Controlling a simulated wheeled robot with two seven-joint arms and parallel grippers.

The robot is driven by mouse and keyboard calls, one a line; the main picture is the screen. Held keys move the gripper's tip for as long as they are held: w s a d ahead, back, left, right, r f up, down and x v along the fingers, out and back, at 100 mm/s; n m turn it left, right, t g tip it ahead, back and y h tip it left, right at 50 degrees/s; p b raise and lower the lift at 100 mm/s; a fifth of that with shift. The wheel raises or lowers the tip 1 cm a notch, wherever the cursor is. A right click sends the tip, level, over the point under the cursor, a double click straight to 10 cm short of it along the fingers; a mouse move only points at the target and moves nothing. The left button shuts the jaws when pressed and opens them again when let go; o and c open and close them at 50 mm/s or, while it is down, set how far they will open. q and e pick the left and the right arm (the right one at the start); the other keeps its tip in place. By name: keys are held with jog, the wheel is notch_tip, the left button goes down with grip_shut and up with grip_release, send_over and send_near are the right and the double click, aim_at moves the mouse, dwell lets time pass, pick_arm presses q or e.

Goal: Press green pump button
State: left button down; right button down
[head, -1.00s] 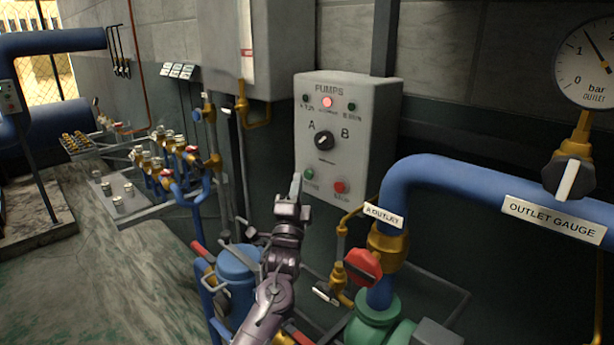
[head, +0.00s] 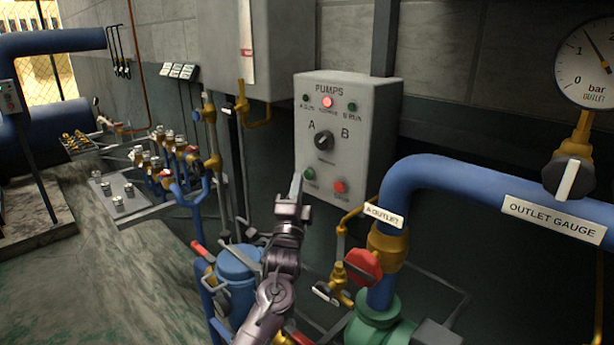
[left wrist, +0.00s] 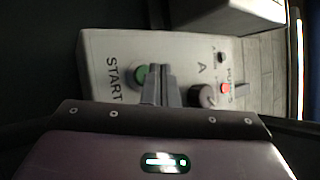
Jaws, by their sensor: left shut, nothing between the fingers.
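The grey PUMPS control box (head: 372,125) is on the wall in the head view. Its green START button (head: 309,174) is at the lower left, beside a red button (head: 340,186). My left gripper (head: 296,184) is shut and empty, its tips just left of the green button. In the left wrist view the green button (left wrist: 142,75) shows next to the shut fingers (left wrist: 160,82), which partly cover it. Whether they touch it I cannot tell. A black selector knob (head: 323,140) sits mid-panel between A and B. The top red lamp (head: 327,102) is lit. My right gripper is not in view.
A blue outlet pipe (head: 450,175) with a red valve handle (head: 363,265) stands to the right of my left arm. A pressure gauge (head: 588,65) is at the upper right. A blue cylinder (head: 236,272) and valve pipework stand at the left.

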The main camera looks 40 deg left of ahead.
pick_arm(q)
jog(key=shift+w, duration=0.15)
jog(key=shift+w, duration=0.3)
jog(key=shift+w, duration=0.45)
dwell(0.6)
jog(key=shift+s+r, duration=0.1)
jog(key=shift+s+p, duration=0.35)
jog(key=shift+s, duration=0.45)
jog(key=s+p, duration=0.2)
jog(key=s, duration=0.3)
jog(key=shift+a, duration=0.2)
